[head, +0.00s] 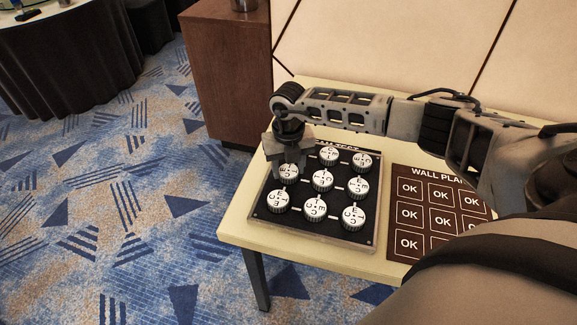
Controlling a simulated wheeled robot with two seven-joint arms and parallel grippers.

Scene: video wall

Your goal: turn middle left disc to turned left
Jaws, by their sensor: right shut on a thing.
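A black panel (262,207) lies on the table and holds rows of round white discs with dark rims and small letters. The middle left disc (289,173) sits in the left column, partly covered by my right gripper. My right gripper (288,166) points down from above, its fingers on either side of this disc and shut on it. The disc's letters are too small and covered to tell how it is turned. The top left disc is hidden behind the gripper. My left gripper is out of view.
The middle disc (322,180) and bottom left disc (278,202) stand close beside the gripper. A brown wall plan board (418,172) with OK squares lies right of the panel on the pale table (236,222). A wooden cabinet (228,70) stands behind left.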

